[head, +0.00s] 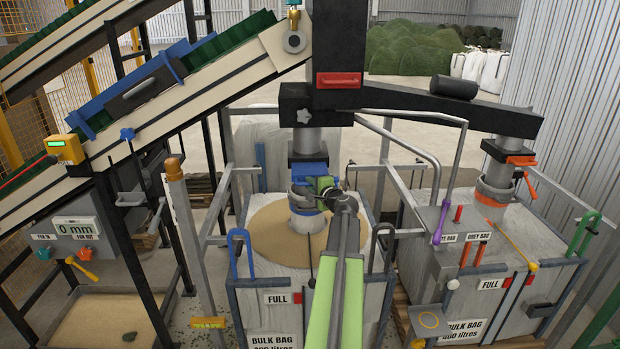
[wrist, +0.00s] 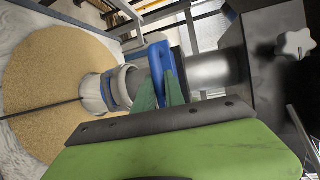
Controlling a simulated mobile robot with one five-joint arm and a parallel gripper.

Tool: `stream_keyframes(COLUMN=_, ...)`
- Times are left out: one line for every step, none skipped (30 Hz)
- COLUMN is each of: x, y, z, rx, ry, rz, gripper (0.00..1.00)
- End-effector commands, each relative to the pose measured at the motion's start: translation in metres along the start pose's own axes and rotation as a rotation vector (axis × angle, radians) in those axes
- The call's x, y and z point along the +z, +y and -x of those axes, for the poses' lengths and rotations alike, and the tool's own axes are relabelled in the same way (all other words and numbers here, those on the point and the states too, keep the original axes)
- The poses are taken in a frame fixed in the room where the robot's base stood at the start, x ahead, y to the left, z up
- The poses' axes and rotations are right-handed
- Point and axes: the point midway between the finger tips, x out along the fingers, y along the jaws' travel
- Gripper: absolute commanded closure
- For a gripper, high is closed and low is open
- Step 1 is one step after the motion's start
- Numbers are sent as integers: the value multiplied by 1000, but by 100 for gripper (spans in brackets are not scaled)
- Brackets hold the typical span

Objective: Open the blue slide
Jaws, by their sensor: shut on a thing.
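The blue slide (head: 306,174) sits on the grey spout under the black beam, above the left bulk bag. Its blue loop handle also shows in the wrist view (wrist: 161,62). My gripper (head: 324,185) reaches it from the front right. In the wrist view, my green fingers (wrist: 162,92) are shut on the blue handle. The grey spout collar (wrist: 120,86) ends just above the sandy fill (head: 268,232). How far the slide plate is in or out is hard to tell.
The left bulk bag (head: 255,297), labelled FULL, stands in a metal frame with a blue hook (head: 240,250). A second spout with an orange slide (head: 521,162) stands at the right. A purple-handled lever (head: 440,222) and posts are close on the right. A conveyor (head: 200,100) slopes at the left.

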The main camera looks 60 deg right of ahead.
Motion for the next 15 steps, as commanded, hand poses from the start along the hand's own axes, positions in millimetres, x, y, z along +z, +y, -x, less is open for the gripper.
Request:
stream_keyframes(x=2, y=1, z=4, rx=1, ry=-2, rz=0, gripper=100)
stream_keyframes(x=3, y=1, z=4, rx=1, ry=-2, rz=0, gripper=100)
stream_keyframes(x=3, y=1, z=4, rx=1, ry=-2, rz=0, gripper=100)
stream_keyframes(x=2, y=1, z=4, rx=1, ry=-2, rz=0, gripper=100)
stream_keyframes(x=2, y=1, z=4, rx=1, ry=-3, rz=0, gripper=100)
stream_keyframes(x=2, y=1, z=4, rx=1, ry=-3, rz=0, gripper=100)
stream_keyframes(x=2, y=1, z=4, rx=1, ry=-3, rz=0, gripper=100)
stream_keyframes(x=2, y=1, z=4, rx=0, ry=-3, rz=0, gripper=100)
stream_keyframes(x=2, y=1, z=4, rx=0, ry=-3, rz=0, gripper=100)
stream_keyframes(x=2, y=1, z=3, rx=0, ry=-3, rz=0, gripper=100)
stream_keyframes(x=2, y=1, z=3, rx=0, ry=-3, rz=0, gripper=83)
stream_keyframes(x=2, y=1, z=3, rx=0, ry=-3, rz=0, gripper=78)
stream_keyframes(x=2, y=1, z=3, rx=0, ry=-3, rz=0, gripper=74)
stream_keyframes(x=2, y=1, z=3, rx=0, ry=-2, rz=0, gripper=70)
stream_keyframes(x=2, y=1, z=3, rx=0, ry=-2, rz=0, gripper=65)
